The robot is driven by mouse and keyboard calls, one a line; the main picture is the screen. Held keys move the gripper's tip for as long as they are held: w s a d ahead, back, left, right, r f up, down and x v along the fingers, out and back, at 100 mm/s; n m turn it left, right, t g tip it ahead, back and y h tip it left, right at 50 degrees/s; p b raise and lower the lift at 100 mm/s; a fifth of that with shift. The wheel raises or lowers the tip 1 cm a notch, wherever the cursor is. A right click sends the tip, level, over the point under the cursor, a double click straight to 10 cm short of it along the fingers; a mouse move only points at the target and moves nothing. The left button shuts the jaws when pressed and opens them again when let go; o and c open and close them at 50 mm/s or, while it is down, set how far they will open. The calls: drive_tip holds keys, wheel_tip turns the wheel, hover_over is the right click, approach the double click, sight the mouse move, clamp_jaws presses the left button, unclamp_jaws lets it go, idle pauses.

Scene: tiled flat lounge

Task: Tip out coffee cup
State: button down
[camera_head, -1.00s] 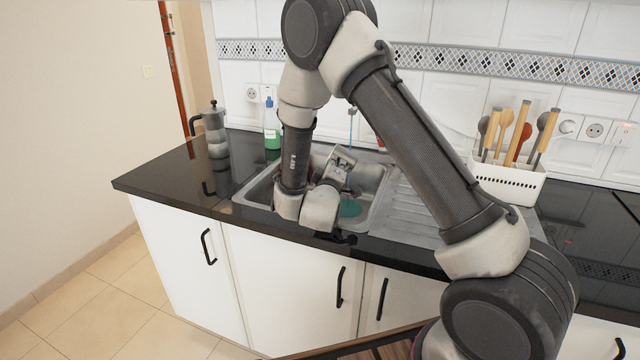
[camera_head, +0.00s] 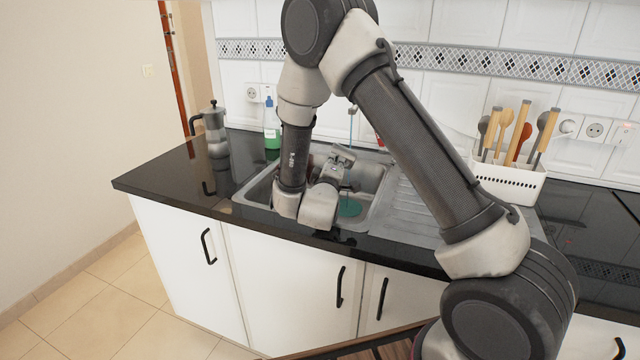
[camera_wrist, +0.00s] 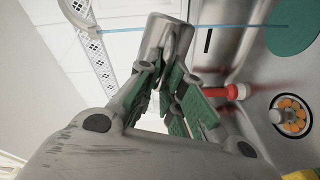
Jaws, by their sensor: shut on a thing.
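A grey metallic cup (camera_wrist: 160,40) shows in the wrist view, beyond the green-padded fingers. My gripper (camera_wrist: 163,78) is shut on the cup, seemingly at its handle. In the head view my gripper (camera_head: 331,174) is over the sink (camera_head: 372,185), with the cup (camera_head: 343,155) at its end, tilted and small in the picture. The cup's inside is hidden, so I cannot tell what it holds. A thin blue stream (camera_wrist: 195,26) runs past the cup in the wrist view.
A green disc (camera_head: 349,208) lies in the sink. The wrist view shows a red item (camera_wrist: 225,92) and the drain (camera_wrist: 290,115) with orange spots. A moka pot (camera_head: 215,130) and a soap bottle (camera_head: 271,128) stand left; a utensil holder (camera_head: 507,180) stands right.

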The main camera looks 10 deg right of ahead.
drive_tip(key=shift+w+a+f+n, duration=0.3)
drive_tip(key=shift+a+f+n, duration=0.15)
drive_tip(key=shift+a+n, duration=0.45)
idle(0.4)
drive_tip(key=shift+w+a+r+n+p, duration=0.1)
drive_tip(key=shift+a+r+n+p, duration=0.1)
drive_tip(key=shift+n, duration=0.55)
drive_tip(key=shift+w+a+r+n+p, duration=0.1)
drive_tip(key=shift+n+p, duration=0.1)
drive_tip(key=shift+n, duration=0.5)
drive_tip(key=shift+w+a+r+n+p, duration=0.1)
drive_tip(key=shift+n+p, duration=0.1)
drive_tip(key=shift+n, duration=0.55)
idle(1.1)
drive_tip(key=shift+w+a+r+n, duration=0.15)
drive_tip(key=shift+a+n, duration=0.15)
drive_tip(key=shift+n, duration=0.8)
drive_tip(key=shift+w+a+n, duration=0.1)
drive_tip(key=shift+a+n, duration=0.2)
drive_tip(key=shift+n, duration=0.8)
idle(1.2)
